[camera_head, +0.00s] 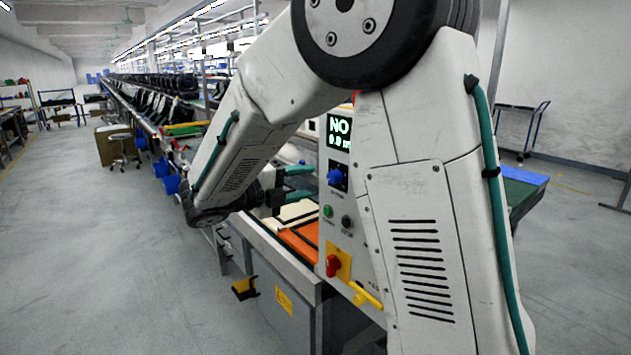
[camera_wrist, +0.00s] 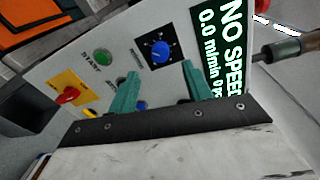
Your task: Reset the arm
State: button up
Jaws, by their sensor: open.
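My arm arches across the head view. My gripper (camera_head: 299,183) hangs low beside the control panel (camera_head: 341,223), with its teal fingers pointing toward it. In the wrist view my gripper (camera_wrist: 160,84) has its two fingers spread well apart, with nothing held between them. The panel (camera_wrist: 122,58) lies tilted beyond the fingers in that view. Its display (camera_wrist: 222,45) reads "NO SPEED" and 0.0 m/min. A blue knob (camera_wrist: 161,50) shows between the fingertips. Whether a finger touches the panel I cannot tell.
The panel carries a red switch on a yellow plate (camera_head: 338,262) and a green button (camera_head: 328,211). Orange and cream pieces (camera_head: 298,240) lie on the line beside it. The conveyor line runs far back. Open grey floor (camera_head: 110,240) lies to the left.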

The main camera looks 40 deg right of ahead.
jog(key=shift+a, duration=0.5)
jog(key=s+a+f+m+g+y, duration=0.1)
jog(key=s+f+m+y, duration=0.3)
jog(key=s+m, duration=0.4)
jog(key=s+a+f+m+g+y, duration=0.1)
jog(key=s+f+m+g+y, duration=0.25)
jog(key=m, duration=0.65)
jog(key=s+a+r+m+t+y, duration=0.1)
jog(key=s+a+m+t+y, duration=0.2)
jog(key=s+m+y, duration=0.2)
jog(key=s+a+r+m+t+y, duration=0.1)
jog(key=s+a+m+t+y, duration=0.2)
jog(key=s+m, duration=0.7)
jog(key=shift+s+a+r+m+y, duration=0.15)
jog(key=shift+s+a+m+y, duration=0.35)
jog(key=shift+y, duration=0.35)
